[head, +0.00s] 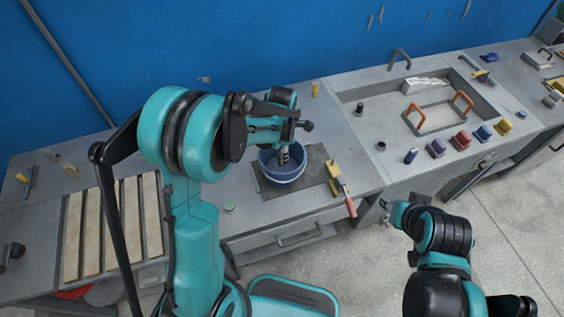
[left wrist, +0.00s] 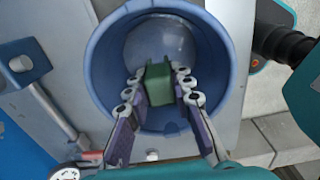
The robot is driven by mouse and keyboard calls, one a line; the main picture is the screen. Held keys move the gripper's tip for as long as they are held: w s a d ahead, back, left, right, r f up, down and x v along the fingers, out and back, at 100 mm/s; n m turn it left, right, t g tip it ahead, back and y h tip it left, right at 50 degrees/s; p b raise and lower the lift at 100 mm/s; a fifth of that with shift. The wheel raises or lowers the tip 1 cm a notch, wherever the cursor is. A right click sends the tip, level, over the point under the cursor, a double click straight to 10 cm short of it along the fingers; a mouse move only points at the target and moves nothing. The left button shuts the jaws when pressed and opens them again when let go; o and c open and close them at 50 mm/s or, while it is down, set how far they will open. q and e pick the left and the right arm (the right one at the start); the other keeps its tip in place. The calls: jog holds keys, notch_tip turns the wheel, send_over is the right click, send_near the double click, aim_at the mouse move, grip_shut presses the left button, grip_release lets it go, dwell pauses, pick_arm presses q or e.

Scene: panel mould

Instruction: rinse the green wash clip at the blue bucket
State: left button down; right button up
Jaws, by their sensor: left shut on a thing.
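The blue bucket (head: 284,178) stands on a dark mat at the middle of the bench. My left gripper (head: 284,157) reaches down into its mouth from above. In the left wrist view, the left gripper (left wrist: 158,88) is shut on the green wash clip (left wrist: 159,82), which shows as a green block between the fingertips. The clip is within the outline of the bucket (left wrist: 100,62), over a pale round surface inside. I cannot tell whether the clip touches it. My right gripper (head: 386,207) is off the bench's front edge, away from the bucket; its fingers are too small to read.
A sunken tray with an orange-handled frame (head: 437,113) and coloured blocks (head: 461,140) are farther right.

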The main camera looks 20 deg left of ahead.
pick_arm(q)
jog(key=shift+r+p, duration=2.95)
jog(key=shift+r, duration=1.7)
notch_tip(320, 180, up, 4)
jog(key=p, duration=0.2)
jog(key=shift+p, duration=0.3)
